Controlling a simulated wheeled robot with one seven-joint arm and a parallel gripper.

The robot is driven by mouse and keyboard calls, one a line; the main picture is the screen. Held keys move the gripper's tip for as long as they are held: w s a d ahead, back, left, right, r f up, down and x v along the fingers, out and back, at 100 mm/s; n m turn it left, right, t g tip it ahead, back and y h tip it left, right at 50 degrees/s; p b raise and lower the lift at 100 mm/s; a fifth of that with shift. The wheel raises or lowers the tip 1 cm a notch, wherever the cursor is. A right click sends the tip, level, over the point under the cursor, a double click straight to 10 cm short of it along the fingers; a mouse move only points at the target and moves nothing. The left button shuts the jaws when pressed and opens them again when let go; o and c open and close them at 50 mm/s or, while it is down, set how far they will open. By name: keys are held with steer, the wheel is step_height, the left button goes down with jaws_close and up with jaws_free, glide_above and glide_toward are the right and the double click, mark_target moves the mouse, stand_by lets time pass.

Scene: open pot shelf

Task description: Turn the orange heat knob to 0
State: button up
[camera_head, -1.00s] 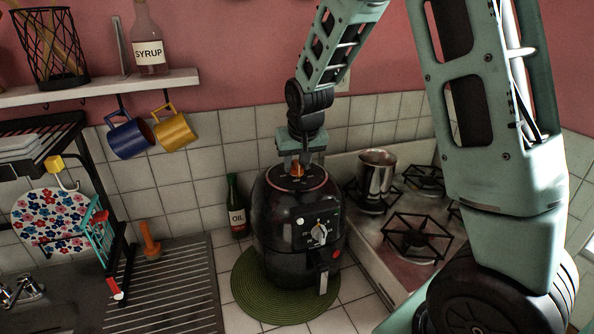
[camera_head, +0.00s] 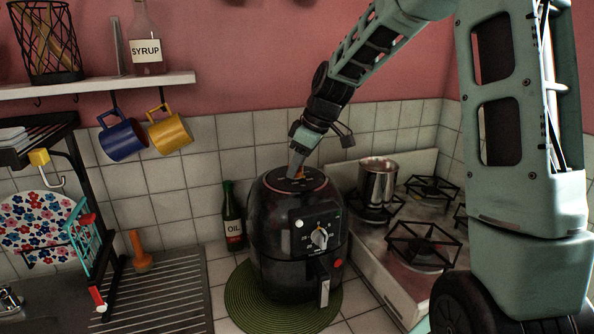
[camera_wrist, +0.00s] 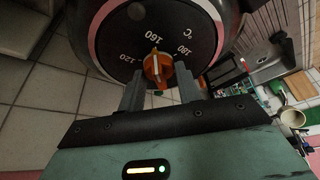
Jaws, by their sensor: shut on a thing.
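The orange heat knob (camera_wrist: 157,66) sits in the middle of the dark round dial on top of the black air fryer (camera_head: 280,232). It also shows in the head view (camera_head: 296,173), partly covered by my gripper. Dial marks 120, 160, 180 and °C are readable in the wrist view; no 0 is visible there. A pale line runs across the knob, but I cannot tell its exact setting. My gripper (camera_wrist: 160,80) has a finger on either side of the knob and is shut on it. In the head view my gripper (camera_head: 299,160) comes down tilted from the upper right.
The fryer stands on a green round mat (camera_head: 240,309); its front has a separate white-grey knob (camera_head: 320,238). An oil bottle (camera_head: 232,215) stands close at its left. A steel pot (camera_head: 377,184) sits on the stove at right. Mugs hang under the shelf (camera_head: 90,87).

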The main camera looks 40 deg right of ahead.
steer(key=n+g, duration=0.1)
steer(key=n, duration=0.2)
steer(key=n+g+y, duration=0.1)
steer(key=n, duration=0.2)
steer(key=shift+w+d+y, duration=0.1)
steer(key=shift+d+y, duration=0.05)
steer(key=shift+y, duration=0.15)
steer(key=n+g, duration=0.1)
steer(key=n, duration=0.3)
steer(key=shift+p, duration=0.3)
steer(key=n+g+p, duration=0.1)
steer(key=n+g, duration=0.1)
steer(key=n, duration=0.1)
steer(key=shift+w+n+p, duration=0.15)
steer(key=shift+n+p, duration=0.15)
steer(key=shift+n, duration=0.1)
steer(key=n+g+p, duration=0.1)
steer(key=n+p, duration=0.1)
steer(key=n, duration=0.1)
steer(key=n+g+h+p, duration=0.1)
steer(key=n, duration=0.2)
steer(key=shift+w+r+p, duration=0.1)
steer(key=shift+p, duration=0.25)
steer(key=n+h+p, duration=0.1)
steer(key=n, duration=0.2)
steer(key=n+g+p, duration=0.1)
steer(key=n+p, duration=0.1)
steer(key=shift+a+n+h, duration=0.2)
steer(key=shift+n+h, duration=0.2)
steer(key=shift+f, duration=0.2)
